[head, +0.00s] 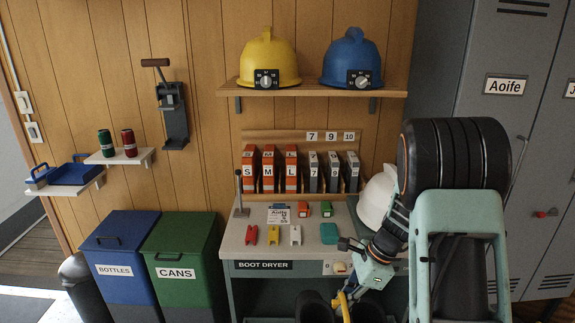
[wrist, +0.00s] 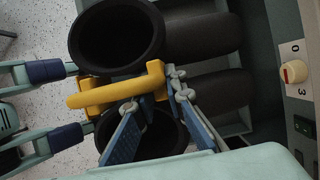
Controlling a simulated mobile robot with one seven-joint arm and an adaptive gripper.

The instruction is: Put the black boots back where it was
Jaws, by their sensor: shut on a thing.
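The pair of black boots (head: 313,306) is at the bottom edge of the head view, in front of the boot dryer (head: 264,265), joined by a yellow handle (head: 341,301). In the wrist view the boots' round openings (wrist: 117,38) face the camera, with the yellow handle (wrist: 88,99) across them. My gripper (wrist: 155,92) is shut on the yellow handle; in the head view it (head: 348,289) is low before the dryer's right part.
A dial (wrist: 295,72) and switches are on the dryer's front. The dryer top carries small coloured items and a white helmet (head: 376,198) close to my arm. Blue (head: 108,245) and green (head: 180,245) bins stand left; grey lockers (head: 520,140) stand right.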

